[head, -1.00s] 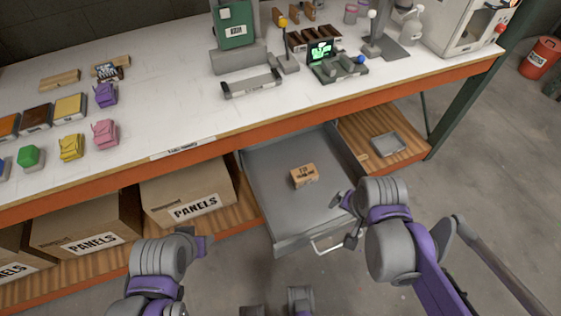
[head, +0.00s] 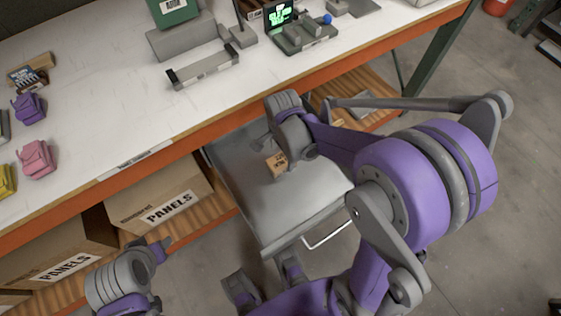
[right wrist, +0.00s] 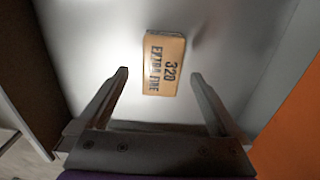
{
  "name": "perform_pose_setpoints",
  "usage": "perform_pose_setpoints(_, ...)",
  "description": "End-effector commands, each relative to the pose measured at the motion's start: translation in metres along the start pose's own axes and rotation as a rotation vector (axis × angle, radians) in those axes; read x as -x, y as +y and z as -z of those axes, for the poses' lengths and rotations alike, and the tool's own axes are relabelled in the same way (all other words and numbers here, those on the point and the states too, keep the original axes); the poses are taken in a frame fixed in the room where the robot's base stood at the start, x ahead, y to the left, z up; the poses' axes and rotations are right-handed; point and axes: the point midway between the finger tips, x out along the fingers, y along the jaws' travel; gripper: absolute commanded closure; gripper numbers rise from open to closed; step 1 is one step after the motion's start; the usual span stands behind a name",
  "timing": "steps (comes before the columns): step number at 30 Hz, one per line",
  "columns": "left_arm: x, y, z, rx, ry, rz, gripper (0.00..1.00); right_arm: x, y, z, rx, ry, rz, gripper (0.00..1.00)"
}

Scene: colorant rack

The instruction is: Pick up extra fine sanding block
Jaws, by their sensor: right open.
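The sanding block (head: 275,165) is a small tan brick lying in the open grey drawer (head: 290,212). In the right wrist view the block (right wrist: 164,63) shows the dark print "320 EXTRA FINE" on its upper face. My right gripper (right wrist: 160,73) is open and empty, with the block beyond and between its fingertips, not gripped. In the head view my right gripper (head: 284,148) reaches over the drawer close to the block and hides part of it. My left gripper (head: 158,274) is at the lower left, its fingers apart and empty, away from the drawer.
The drawer walls stand around the block. The white worktop (head: 110,115) is above and behind, edged in orange. Cardboard panel boxes (head: 160,200) sit on the shelf left of the drawer. A green-screen device (head: 290,30) stands on the worktop.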

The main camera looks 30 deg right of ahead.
Motion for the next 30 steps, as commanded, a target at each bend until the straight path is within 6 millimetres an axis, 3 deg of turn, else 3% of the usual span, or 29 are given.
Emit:
perform_pose_setpoints(12,-0.008,0.000,-0.004,0.000,-0.003,0.000,0.50,-0.050,-0.002,0.001,0.001,0.001,0.001,0.00)
perform_pose_setpoints(21,-0.008,0.000,-0.004,0.000,-0.003,0.000,0.50,-0.054,-0.002,0.001,0.001,0.001,0.001,0.00)
perform_pose_setpoints(30,-0.008,0.000,-0.004,0.000,-0.003,0.000,0.50,-0.054,-0.002,0.001,0.001,0.001,0.001,0.54)
